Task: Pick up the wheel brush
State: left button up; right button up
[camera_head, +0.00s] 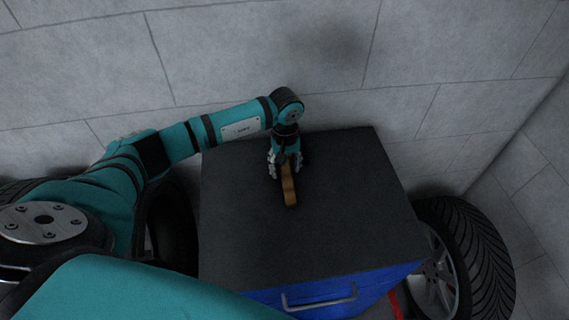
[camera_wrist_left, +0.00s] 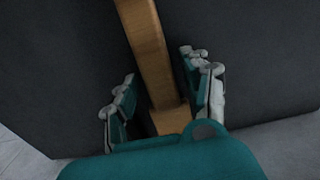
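The wheel brush (camera_head: 289,190) has a brown wooden body and lies on the dark top of the blue cabinet (camera_head: 305,235). My left gripper (camera_head: 285,170) is over the brush's far end. In the left wrist view the brush (camera_wrist_left: 147,50) runs between the two fingers of my left gripper (camera_wrist_left: 160,95). The fingers stand apart, with a visible gap on each side of the wood. The brush's near end is partly hidden by the gripper body. My right gripper is not in view.
A tyre on a rim (camera_head: 470,255) stands right of the cabinet, and another dark tyre (camera_head: 172,225) stands left of it. The grey block wall (camera_head: 320,50) is close behind. The rest of the cabinet top is clear.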

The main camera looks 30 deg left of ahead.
pick_arm(q)
grip_shut()
jog(key=shift+r, duration=0.1)
jog(key=shift+w+r+b, duration=0.1)
jog(key=shift+r+b, duration=0.3)
jog(key=shift+b, duration=0.05)
notch_tip(320, 180, up, 2)
jog(key=shift+r+b, duration=0.1)
jog(key=shift+b, duration=0.7)
jog(key=s+d+b, duration=0.1)
jog(key=s+d, duration=0.1)
jog(key=s, duration=0.2)
jog(key=s+d+r+b, duration=0.1)
jog(key=s+d+b, duration=0.1)
jog(key=s+d, duration=0.1)
jog(key=s+d+b, duration=0.2)
jog(key=s+d, duration=0.1)
jog(key=s, duration=0.3)
jog(key=shift+d+r, duration=0.15)
jog(key=shift+r, duration=0.2)
jog(key=shift+s+d+r, duration=0.1)
jog(key=shift+s+d, duration=0.05)
jog(key=shift+s, duration=0.2)
